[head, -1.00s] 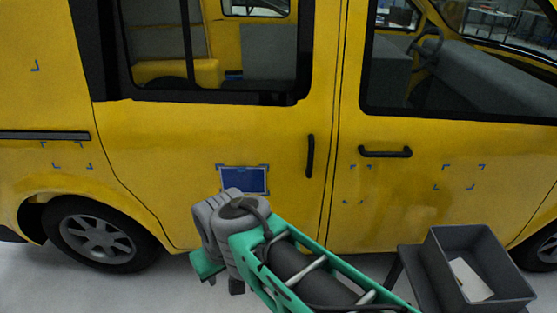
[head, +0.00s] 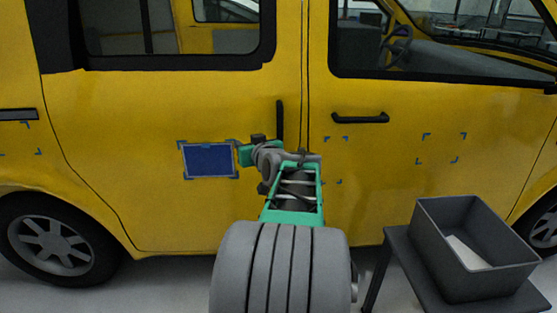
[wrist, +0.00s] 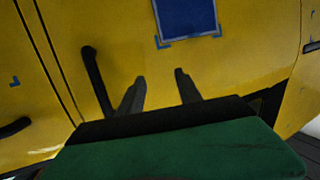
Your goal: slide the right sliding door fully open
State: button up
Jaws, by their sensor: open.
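The sliding door (head: 150,120) is the yellow panel left of the vertical door seam, and it sits flush with the body. Its upright black handle (head: 280,120) is near the seam. In the wrist view the same handle (wrist: 95,78) stands left of my gripper (wrist: 160,88), whose two dark fingers are apart with nothing between them. The handle is beside the left finger, outside the gap; I cannot tell whether they touch. In the head view my wrist covers the area just below the handle, and the fingertips are mostly hidden.
A blue square patch (head: 209,161) is on the sliding door, left of my wrist. The front door's horizontal handle (head: 360,118) is right of the seam. A grey bin (head: 445,250) stands on a dark table (head: 400,262) at the lower right. Blue corner marks dot the yellow panels.

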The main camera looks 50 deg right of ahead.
aim_at(281, 127)
jog(key=s+d+m+h+b, duration=0.2)
jog(key=s+d+h, duration=0.3)
jog(key=d, duration=0.5)
jog(key=shift+t+y, duration=0.5)
jog(key=shift+y, duration=0.3)
jog(key=x, duration=0.4)
jog(key=r+x, duration=0.1)
jog(key=x, duration=0.1)
jog(key=shift+d, duration=0.3)
jog(key=shift+s, duration=0.1)
jog(key=shift+c, duration=0.4)
grip_shut()
